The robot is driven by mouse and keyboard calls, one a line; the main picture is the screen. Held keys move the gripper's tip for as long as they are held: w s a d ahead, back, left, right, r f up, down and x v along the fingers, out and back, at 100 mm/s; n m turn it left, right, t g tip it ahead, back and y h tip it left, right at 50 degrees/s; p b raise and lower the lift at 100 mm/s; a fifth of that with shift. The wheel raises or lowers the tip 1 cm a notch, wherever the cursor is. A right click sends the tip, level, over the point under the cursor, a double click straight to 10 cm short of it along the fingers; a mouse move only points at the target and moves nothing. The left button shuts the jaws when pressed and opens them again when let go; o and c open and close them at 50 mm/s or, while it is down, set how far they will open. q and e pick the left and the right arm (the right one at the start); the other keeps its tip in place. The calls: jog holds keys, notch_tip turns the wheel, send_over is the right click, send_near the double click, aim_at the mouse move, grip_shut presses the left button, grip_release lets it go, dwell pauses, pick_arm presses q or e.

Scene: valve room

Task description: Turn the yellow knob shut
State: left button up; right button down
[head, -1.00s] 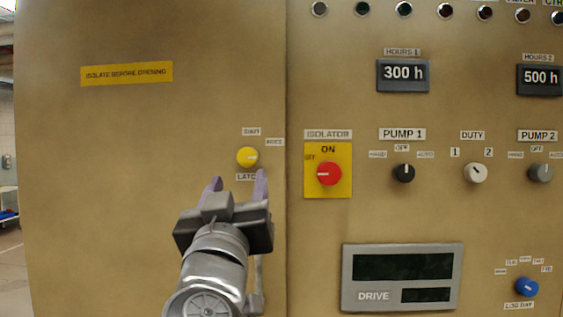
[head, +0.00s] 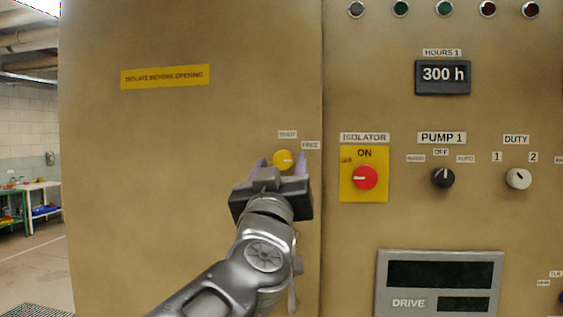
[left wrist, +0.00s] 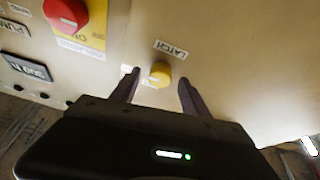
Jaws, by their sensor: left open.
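The yellow knob (head: 283,159) is on the tan cabinet door, with small labels SHUT (head: 287,134) and FREE (head: 310,145) above and to its right. Its white pointer mark faces right in the head view. My left gripper (head: 283,163) is open, its two purple-grey fingers on either side of the knob. In the left wrist view the knob (left wrist: 160,73) shows between the spread fingertips, with a gap on both sides. The LATCH label (left wrist: 171,49) is beside it there. I cannot tell how far the fingertips are from the door. My right gripper is out of view.
Right of the door seam, the red isolator switch (head: 365,178) on its yellow plate is close to my left gripper. The black PUMP 1 knob (head: 443,177), white DUTY knob (head: 518,179) and DRIVE panel (head: 438,283) are farther right.

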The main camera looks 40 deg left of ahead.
pick_arm(q)
jog(key=shift+w+a+r, duration=0.15)
jog(key=shift+w+a, duration=0.05)
jog(key=shift+w, duration=0.15)
jog(key=shift+c, duration=0.4)
grip_shut()
